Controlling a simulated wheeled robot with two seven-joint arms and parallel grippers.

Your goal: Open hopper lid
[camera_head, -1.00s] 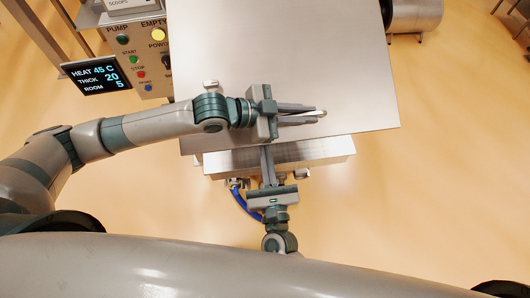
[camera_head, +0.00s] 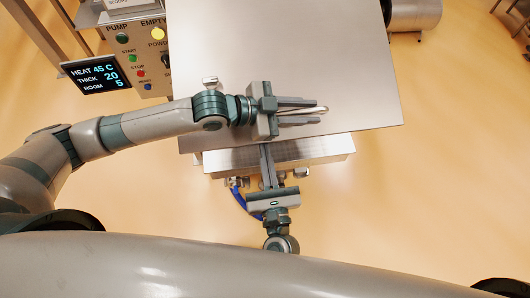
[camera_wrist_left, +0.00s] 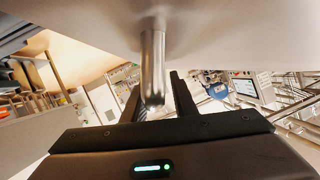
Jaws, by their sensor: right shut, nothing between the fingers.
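The hopper lid (camera_head: 300,60) is a large pale metal plate. Its front edge overhangs the metal hopper body (camera_head: 322,150). A bent bar handle (camera_head: 325,108) sits near the lid's front edge; it hangs from the lid surface in the left wrist view (camera_wrist_left: 153,70). My left gripper (camera_head: 317,111) is open, its fingers on either side of the handle, with gaps visible in the wrist view (camera_wrist_left: 156,82). My right gripper (camera_head: 267,152) is shut and empty, pointing up the picture at the front of the hopper.
A control panel (camera_head: 140,60) with coloured buttons and a dark display (camera_head: 97,73) stands left of the lid. A metal cylinder (camera_head: 415,14) is at the top right. A blue hose (camera_head: 238,197) hangs below the hopper. The floor to the right is clear.

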